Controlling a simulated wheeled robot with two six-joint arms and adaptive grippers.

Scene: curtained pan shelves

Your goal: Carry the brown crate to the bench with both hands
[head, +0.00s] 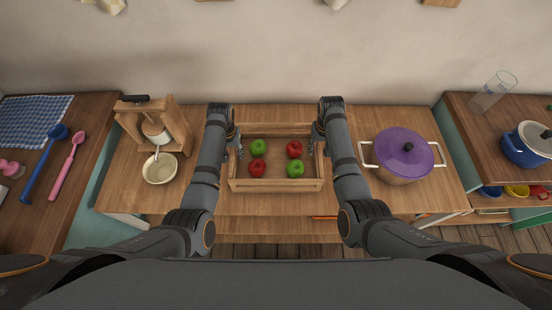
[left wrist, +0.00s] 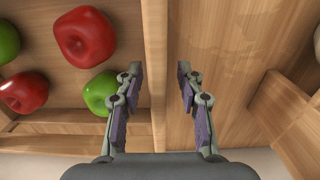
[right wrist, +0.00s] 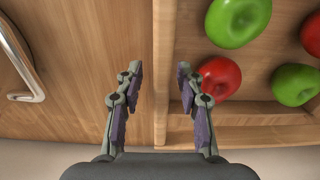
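The brown wooden crate (head: 277,185) sits on the wooden counter in the middle of the head view, with red and green apples inside. My left gripper (head: 237,150) is at its left side wall and my right gripper (head: 315,149) at its right side wall. In the left wrist view, the open fingers (left wrist: 160,72) stand either side of a crate wall (left wrist: 155,40), with gaps to it. In the right wrist view, the open fingers (right wrist: 160,72) also straddle a wall (right wrist: 162,40) without visibly closing on it. I cannot tell which surface is the bench.
A purple-lidded pot (head: 402,153) stands right of the crate, and its handle (right wrist: 30,96) shows in the right wrist view. A wooden stand (head: 172,115) and a cream bowl (head: 160,168) are on the left. Side counters hold utensils (head: 65,165) and a blue pot (head: 525,150).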

